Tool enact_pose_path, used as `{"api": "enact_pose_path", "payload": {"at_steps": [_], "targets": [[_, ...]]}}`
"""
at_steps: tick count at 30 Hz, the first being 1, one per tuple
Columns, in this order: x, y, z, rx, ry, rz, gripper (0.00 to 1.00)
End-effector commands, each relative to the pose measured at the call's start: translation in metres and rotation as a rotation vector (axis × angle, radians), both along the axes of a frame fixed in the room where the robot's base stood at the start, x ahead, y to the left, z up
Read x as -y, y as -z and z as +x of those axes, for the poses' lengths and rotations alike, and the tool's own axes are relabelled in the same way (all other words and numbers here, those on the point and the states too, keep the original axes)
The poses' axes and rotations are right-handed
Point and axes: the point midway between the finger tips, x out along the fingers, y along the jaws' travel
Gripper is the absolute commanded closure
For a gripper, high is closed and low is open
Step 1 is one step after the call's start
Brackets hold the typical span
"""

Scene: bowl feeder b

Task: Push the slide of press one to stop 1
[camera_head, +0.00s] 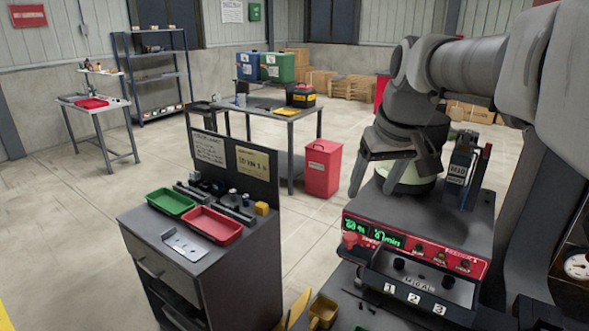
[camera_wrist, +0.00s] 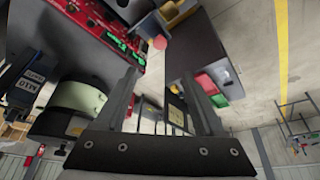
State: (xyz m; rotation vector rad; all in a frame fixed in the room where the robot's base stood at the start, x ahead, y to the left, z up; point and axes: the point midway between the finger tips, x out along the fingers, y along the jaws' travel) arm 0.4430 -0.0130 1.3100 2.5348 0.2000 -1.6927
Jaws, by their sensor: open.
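A machine with a red front panel (camera_head: 415,246) and a lit green display (camera_head: 372,234) stands at the right. White plates marked 1 (camera_head: 390,288), 2 (camera_head: 413,298) and 3 (camera_head: 440,308) sit in a row along its lower front. Dark round knobs show above them; I cannot tell which part is the slide. A red knob (camera_head: 349,240) is at the panel's left end and also shows in the wrist view (camera_wrist: 160,42). My gripper (camera_head: 394,180) is open and empty, above the machine's top near the pale green bowl (camera_head: 410,177). Its spread fingers show in the wrist view (camera_wrist: 163,85).
A grey cabinet left of the machine carries a green tray (camera_head: 171,202), a red tray (camera_head: 212,225) and an upright board (camera_head: 236,163). Yellow bins (camera_head: 323,310) lie low before the machine.

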Motion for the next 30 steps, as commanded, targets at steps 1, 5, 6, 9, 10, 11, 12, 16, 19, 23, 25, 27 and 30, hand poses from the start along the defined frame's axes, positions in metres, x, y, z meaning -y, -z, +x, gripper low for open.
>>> {"api": "enact_pose_path", "payload": {"at_steps": [1,5,6,9,10,11,12,16,19,23,25,27,30], "targets": [[0.000,0.006,0.002,-0.003,0.000,0.000,0.29],[-0.002,0.025,0.008,-0.005,0.000,0.000,0.29],[-0.002,0.033,0.012,-0.006,0.000,0.000,0.29],[-0.004,0.054,0.020,-0.006,0.000,0.000,0.29],[-0.004,0.060,0.022,-0.007,-0.001,0.001,0.29],[-0.004,0.066,0.025,-0.006,0.000,0.000,0.29],[-0.005,0.074,0.028,-0.006,0.000,0.000,0.29],[-0.007,0.101,0.039,-0.006,0.000,0.000,0.29],[-0.008,0.119,0.047,-0.005,0.000,0.000,0.29],[-0.009,0.139,0.055,-0.005,0.000,0.000,0.29],[-0.010,0.146,0.058,-0.003,-0.001,-0.001,0.29],[-0.010,0.152,0.061,-0.002,-0.001,-0.001,0.29],[-0.010,0.156,0.063,-0.001,-0.001,-0.001,0.29]]}}
